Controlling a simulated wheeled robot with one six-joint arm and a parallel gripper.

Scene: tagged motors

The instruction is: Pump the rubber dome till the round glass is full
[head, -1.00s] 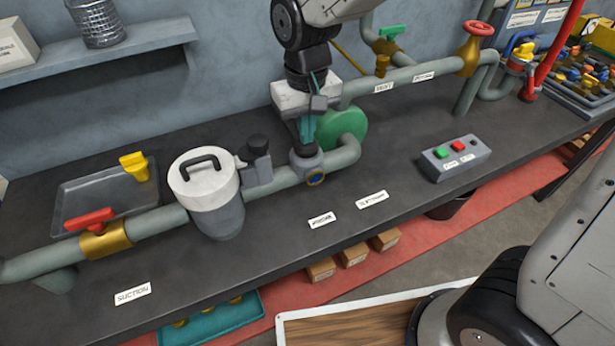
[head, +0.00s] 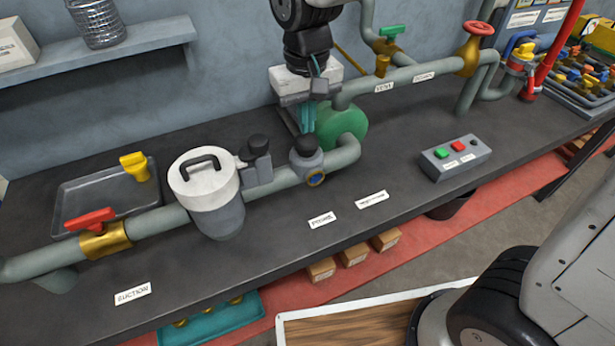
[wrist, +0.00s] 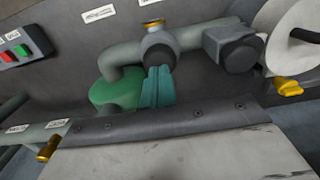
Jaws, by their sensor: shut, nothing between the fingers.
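The black rubber dome (head: 306,146) sits on top of a grey round fitting in the pipe and stands raised. The round glass (head: 316,179) is a small blue-dark disc in a brass ring on that fitting's front; its fill level is too small to tell. My gripper (head: 306,130) has teal fingers, shut and empty, pointing down just above the dome. In the wrist view my fingers (wrist: 158,72) reach toward the dark dome (wrist: 158,47); whether they touch it I cannot tell.
A second black cap (head: 258,143) tops a grey block beside the white-lidded pot (head: 205,172). The green pump (head: 342,122) is close behind the fitting. A button box (head: 455,157) stands to the right. The red-handled valve (head: 92,221) is at left.

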